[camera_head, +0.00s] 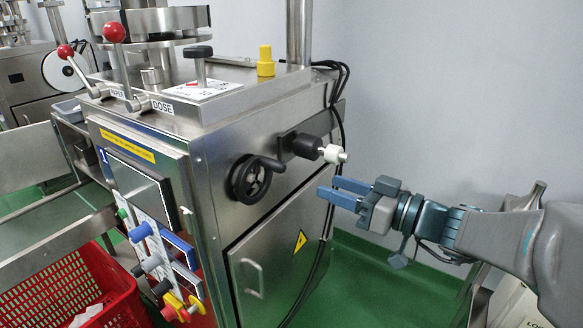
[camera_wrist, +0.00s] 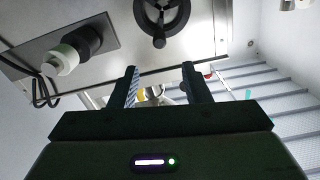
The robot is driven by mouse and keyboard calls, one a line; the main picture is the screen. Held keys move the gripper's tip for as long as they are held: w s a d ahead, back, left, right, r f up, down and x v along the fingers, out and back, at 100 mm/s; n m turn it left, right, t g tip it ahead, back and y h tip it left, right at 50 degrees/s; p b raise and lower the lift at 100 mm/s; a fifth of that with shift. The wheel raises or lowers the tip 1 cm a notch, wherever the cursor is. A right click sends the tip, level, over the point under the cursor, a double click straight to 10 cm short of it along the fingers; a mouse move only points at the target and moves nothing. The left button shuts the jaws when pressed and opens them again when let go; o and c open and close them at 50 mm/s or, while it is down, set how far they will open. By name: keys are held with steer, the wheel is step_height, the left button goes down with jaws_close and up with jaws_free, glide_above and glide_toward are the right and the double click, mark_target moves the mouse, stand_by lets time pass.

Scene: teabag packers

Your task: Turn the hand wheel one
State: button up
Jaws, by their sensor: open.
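The hand wheel (camera_head: 250,179) is a black spoked wheel with a crank handle, on the right side panel of the steel machine marked 1. In the wrist view the hand wheel (camera_wrist: 159,16) shows at the top, partly cut off by the frame edge. My gripper (camera_head: 340,191) is open and empty, to the right of the wheel and apart from it. In the wrist view my gripper (camera_wrist: 159,72) has its two fingers spread below the wheel in the picture, with nothing between them.
A black and white knob (camera_head: 331,153) sticks out of the same panel, between the wheel and my gripper in the picture. Black cables (camera_head: 338,110) run down the machine's rear edge. A red crate (camera_head: 75,285) stands at the left. The green floor beside the machine is clear.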

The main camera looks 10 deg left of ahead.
mark_target(278, 167)
steer(key=x, duration=1.3)
steer(key=shift+w+a+r, duration=0.1)
steer(key=shift+w+a, duration=0.05)
steer(key=shift+a, duration=0.2)
jaws_close()
